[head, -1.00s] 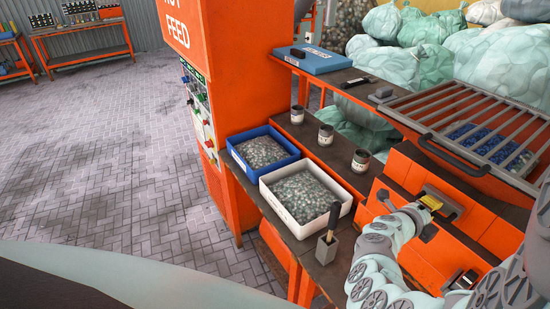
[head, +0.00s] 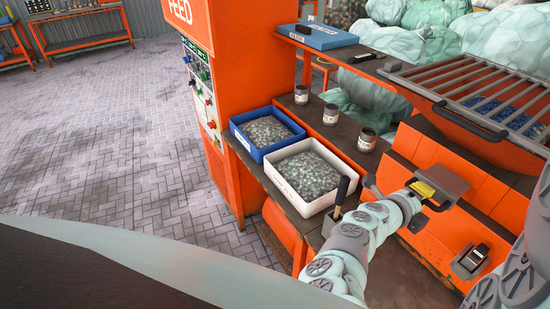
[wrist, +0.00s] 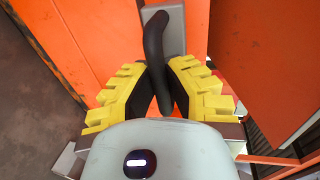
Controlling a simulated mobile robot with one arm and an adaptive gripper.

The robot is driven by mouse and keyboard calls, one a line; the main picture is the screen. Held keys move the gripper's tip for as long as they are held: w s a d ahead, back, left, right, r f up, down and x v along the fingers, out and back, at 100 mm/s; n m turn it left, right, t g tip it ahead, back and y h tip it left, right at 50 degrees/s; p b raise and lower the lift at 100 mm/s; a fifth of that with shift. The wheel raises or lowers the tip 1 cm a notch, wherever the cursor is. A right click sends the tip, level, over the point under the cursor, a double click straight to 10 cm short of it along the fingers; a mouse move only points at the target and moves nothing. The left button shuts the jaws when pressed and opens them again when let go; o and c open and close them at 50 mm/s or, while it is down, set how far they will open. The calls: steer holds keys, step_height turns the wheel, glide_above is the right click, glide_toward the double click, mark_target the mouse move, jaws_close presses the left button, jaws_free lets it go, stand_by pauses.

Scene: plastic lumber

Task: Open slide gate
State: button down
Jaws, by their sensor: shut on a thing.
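The slide gate appears as a grey plate (head: 446,178) at the orange hopper front, under the barred grate. The wrist view shows its grey metal (wrist: 176,45) against orange panels. A black curved handle (wrist: 160,40) runs from it down between my fingers. My gripper (head: 425,189) is at the plate, and its yellow fingers also show in the wrist view (wrist: 158,85), shut on the black handle from both sides. The lower end of the handle is close to the gripper's palm. A dark knob (head: 370,182) stands out to the left of my wrist.
A white tray (head: 330,200) and a blue tray (head: 241,140) of pellets stand on the bench at left. Several tins (head: 366,140) stand behind. A switch (head: 470,262) sits at right. The brick floor at left is clear.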

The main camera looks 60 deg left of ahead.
steer(key=shift+s+a, duration=0.1)
steer(key=shift+s, duration=0.15)
steer(key=c, duration=1)
jaws_free()
steer(key=v, duration=1.2)
